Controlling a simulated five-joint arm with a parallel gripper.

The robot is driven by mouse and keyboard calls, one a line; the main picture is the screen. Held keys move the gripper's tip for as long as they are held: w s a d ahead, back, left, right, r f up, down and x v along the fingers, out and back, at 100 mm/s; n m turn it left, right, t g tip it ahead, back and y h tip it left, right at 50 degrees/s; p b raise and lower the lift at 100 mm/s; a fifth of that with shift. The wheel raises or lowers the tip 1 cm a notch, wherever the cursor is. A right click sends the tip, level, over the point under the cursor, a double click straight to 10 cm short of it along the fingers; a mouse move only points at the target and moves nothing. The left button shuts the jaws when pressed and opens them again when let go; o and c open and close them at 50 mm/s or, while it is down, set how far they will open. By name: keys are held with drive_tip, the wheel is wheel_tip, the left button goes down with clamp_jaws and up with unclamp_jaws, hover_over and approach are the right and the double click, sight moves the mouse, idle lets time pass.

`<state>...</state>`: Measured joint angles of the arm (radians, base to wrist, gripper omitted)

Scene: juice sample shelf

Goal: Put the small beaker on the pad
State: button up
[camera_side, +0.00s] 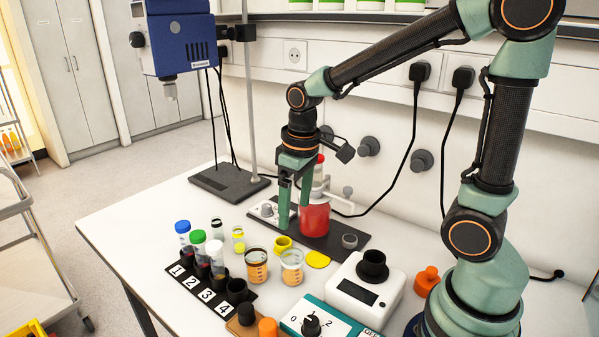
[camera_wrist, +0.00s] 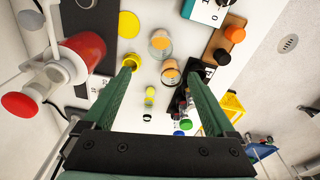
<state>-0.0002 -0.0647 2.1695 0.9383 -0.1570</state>
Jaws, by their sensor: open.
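Two beakers with orange contents stand side by side on the white bench. The left one (camera_side: 257,268) is by the rack, and the right one (camera_side: 291,268) is by a flat yellow round pad (camera_side: 318,260). They look nearly the same size; I cannot tell surely which is the small beaker. In the wrist view, one beaker (camera_wrist: 170,76) shows between the fingers and the other (camera_wrist: 161,44) farther up, with the yellow pad (camera_wrist: 129,25) at upper left. My gripper (camera_side: 293,218) is open and empty, pointing down above the bench behind the beakers.
A red flask (camera_side: 314,217) stands on a dark hotplate base close to my gripper. A yellow ring (camera_side: 283,243) lies behind the beakers. A numbered rack (camera_side: 208,292) with capped vials is at left. A white scale-like device (camera_side: 364,292) stands at right.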

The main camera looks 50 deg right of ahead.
drive_tip(key=s+r+m+t, duration=0.1)
drive_tip(key=s+r+t, duration=0.2)
drive_tip(key=r, duration=0.3)
drive_tip(key=shift+s+r+m+t, duration=0.3)
drive_tip(key=shift+s+r+t, duration=0.1)
drive_tip(key=shift+s, duration=0.45)
drive_tip(key=shift+o, duration=0.4)
drive_tip(key=shift+s+r+t, duration=0.3)
drive_tip(key=shift+s, duration=0.15)
